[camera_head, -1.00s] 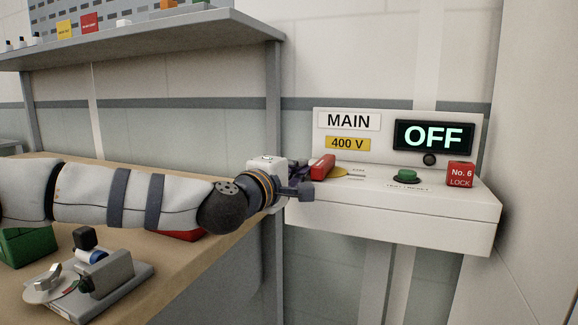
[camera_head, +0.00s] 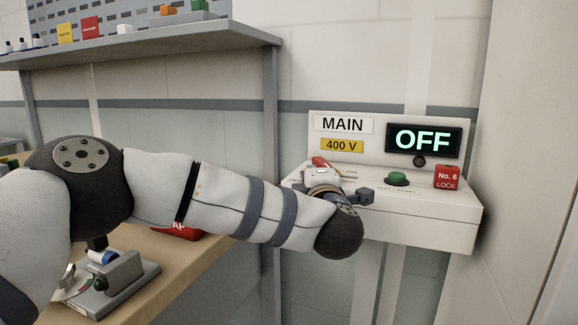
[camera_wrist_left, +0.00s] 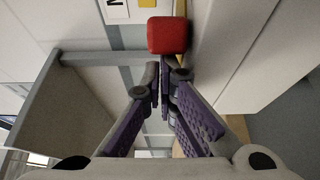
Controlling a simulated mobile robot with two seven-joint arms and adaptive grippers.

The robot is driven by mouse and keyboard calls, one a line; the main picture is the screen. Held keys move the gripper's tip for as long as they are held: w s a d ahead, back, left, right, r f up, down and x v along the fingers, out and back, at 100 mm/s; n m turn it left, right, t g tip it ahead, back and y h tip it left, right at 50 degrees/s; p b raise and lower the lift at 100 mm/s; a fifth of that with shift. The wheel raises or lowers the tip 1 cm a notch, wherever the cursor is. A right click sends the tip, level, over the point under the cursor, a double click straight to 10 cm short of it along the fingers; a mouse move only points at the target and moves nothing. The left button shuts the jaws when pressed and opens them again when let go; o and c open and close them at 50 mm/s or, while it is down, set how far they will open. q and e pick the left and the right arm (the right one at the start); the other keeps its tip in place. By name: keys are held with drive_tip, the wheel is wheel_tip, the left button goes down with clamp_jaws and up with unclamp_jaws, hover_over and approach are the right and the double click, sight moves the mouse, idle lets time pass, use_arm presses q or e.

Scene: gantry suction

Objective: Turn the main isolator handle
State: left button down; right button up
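The red isolator handle (camera_head: 320,162) sits on the white box (camera_head: 440,212) below the MAIN and 400 V labels, partly hidden behind my left gripper in the head view. In the left wrist view the red handle (camera_wrist_left: 168,35) lies just beyond the fingertips, slightly to their right. My left gripper (camera_wrist_left: 159,80) looks shut, its purple fingers almost together with nothing seen between them. It is close in front of the handle; I cannot tell whether they touch. The display (camera_head: 423,140) reads OFF. My right gripper is in neither view.
A green button (camera_head: 397,179) and a red No. 6 LOCK block (camera_head: 447,177) stand on the box to the right. A grey shelf (camera_head: 150,48) is above left. A wooden workbench (camera_head: 190,262) with a metal fixture (camera_head: 112,280) is below my arm.

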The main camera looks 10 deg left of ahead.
use_arm(q)
drive_tip(key=d+n+y, duration=0.1)
drive_tip(key=y, duration=0.1)
drive_tip(key=shift+d+n+g+y, duration=0.2)
drive_tip(key=shift+n+g+y, duration=0.1)
drive_tip(key=shift+g, duration=0.1)
drive_tip(key=shift+w+d, duration=0.1)
drive_tip(key=shift+d, duration=0.7)
drive_tip(key=shift+w+d+p, duration=0.2)
drive_tip(key=shift+d+p, duration=0.15)
drive_tip(key=shift+d, duration=0.1)
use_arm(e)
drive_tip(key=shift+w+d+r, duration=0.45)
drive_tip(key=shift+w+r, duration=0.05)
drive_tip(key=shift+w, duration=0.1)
use_arm(q)
drive_tip(key=shift+d, duration=0.1)
